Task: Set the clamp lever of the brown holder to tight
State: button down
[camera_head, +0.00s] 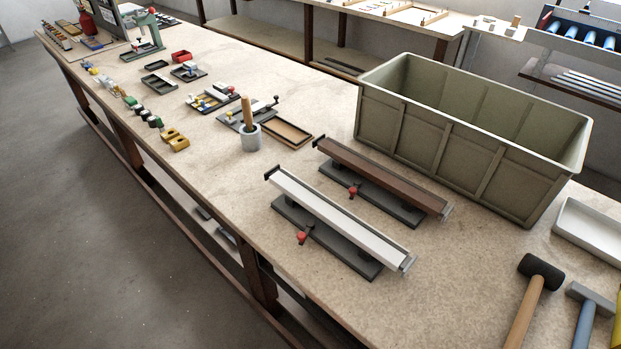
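The brown holder (380,178) lies on the bench in the middle right, a long brown profile on a dark base plate. Its clamp lever has a red knob (353,191) on the near side, toward the left half of the holder. Whether the lever is loose or tight I cannot tell at this size. A similar white holder (335,217) lies parallel in front of it, with its own red-knobbed lever (302,237). My gripper is not in view.
A large olive crate (470,150) stands close behind the brown holder. A mallet (533,290) and a hammer (590,305) lie at the right front. Bench in front of the white holder is clear.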

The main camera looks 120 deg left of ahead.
aim_at(357, 184)
jog(key=u, duration=5.25)
jog(key=i, duration=0.35)
jog(key=z, duration=0.3)
